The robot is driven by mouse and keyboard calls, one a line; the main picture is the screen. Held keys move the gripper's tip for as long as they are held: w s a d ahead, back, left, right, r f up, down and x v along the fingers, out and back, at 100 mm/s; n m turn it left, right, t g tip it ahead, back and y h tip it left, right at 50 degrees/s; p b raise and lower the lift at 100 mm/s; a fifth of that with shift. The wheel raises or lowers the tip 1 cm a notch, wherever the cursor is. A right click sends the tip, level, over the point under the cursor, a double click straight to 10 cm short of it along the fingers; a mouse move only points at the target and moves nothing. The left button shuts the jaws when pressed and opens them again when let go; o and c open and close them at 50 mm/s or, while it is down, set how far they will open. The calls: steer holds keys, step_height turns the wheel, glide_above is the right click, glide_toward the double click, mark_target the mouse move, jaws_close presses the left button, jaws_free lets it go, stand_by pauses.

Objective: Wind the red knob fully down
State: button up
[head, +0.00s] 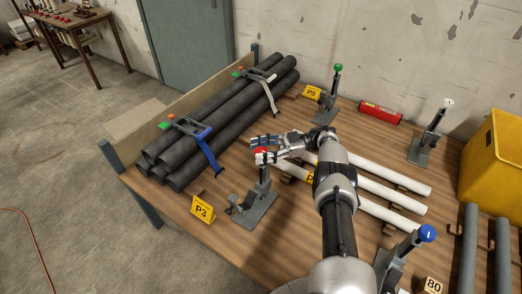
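My gripper (261,149) reaches in from the right at the height of the knob. One finger is on the far side of the knob and one on the near side, so the knob is partly hidden between them. I cannot tell whether the fingers touch it.
Black pipes (225,115) lie bundled in straps at the left. Similar stands carry a green knob (338,67), a white knob (448,102) and a blue knob (428,232). A yellow bin (492,160) stands at the right.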

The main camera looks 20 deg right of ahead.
steer(key=shift+o, duration=0.5)
step_height(320, 180, up, 10)
steer(key=shift+f, duration=0.1)
stand_by(0.4)
